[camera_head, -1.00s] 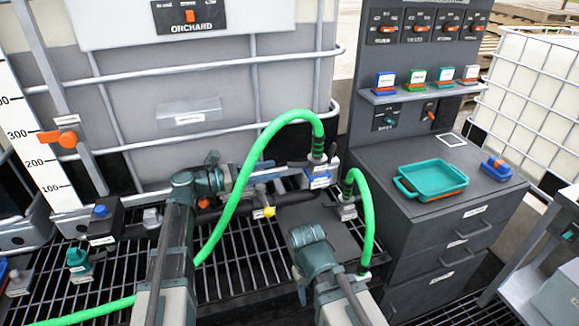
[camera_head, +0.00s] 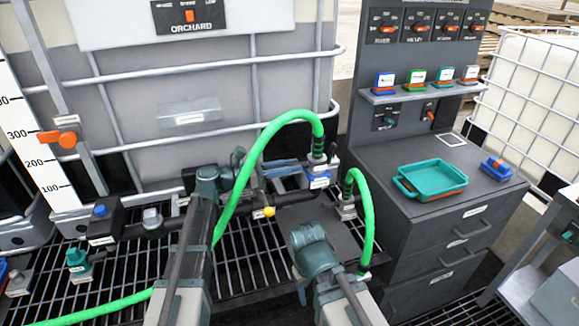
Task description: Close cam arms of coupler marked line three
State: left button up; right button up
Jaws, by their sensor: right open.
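A coupler on a blue-labelled block (camera_head: 319,181) stands at the end of the green hose's arch. A second grey coupler (camera_head: 347,208) stands lower right, on the other green hose. The label text is too small to read, so I cannot tell which is line three. My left gripper (camera_head: 290,166) reaches right across the grate, with its dark end just left of the blue-labelled coupler. Its jaw gap and any contact cannot be made out. My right gripper (camera_head: 308,232) is open over the dark plate, left of and below the second coupler; its fingertips are largely hidden.
Green hoses (camera_head: 240,180) arch close around my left arm. A dark pipe with a yellow-knobbed valve (camera_head: 268,211) runs below my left gripper. The caged tank (camera_head: 190,110) stands behind. A teal tray (camera_head: 435,178) sits on the cabinet at right.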

pick_arm(q)
grip_shut()
jog(key=shift+r+p, duration=0.2)
jog(key=shift+p, duration=0.2)
jog(key=r+y+p, duration=0.1)
jog(key=p, duration=0.2)
jog(key=g+y+p, duration=0.1)
jog(key=p, duration=0.2)
jog(key=r+y+p, duration=0.1)
jog(key=y+p, duration=0.1)
jog(key=p, duration=0.2)
jog(key=shift+w+d+r, duration=0.1)
jog(key=shift+d+r, duration=0.2)
jog(key=shift+r, duration=0.05)
jog(key=y+p, duration=0.2)
jog(key=p, duration=0.1)
jog(key=d+g+y+p, duration=0.1)
jog(key=p, duration=0.2)
jog(key=r+g+y+p, duration=0.1)
jog(key=y+p, duration=0.1)
jog(key=p, duration=0.2)
jog(key=shift+w+d+y, duration=0.25)
jog(key=shift+w+y, duration=0.05)
jog(key=shift+d+f+g+y+p, duration=0.1)
jog(key=shift+d+g+y+p, duration=0.3)
jog(key=shift+y+p, duration=0.6)
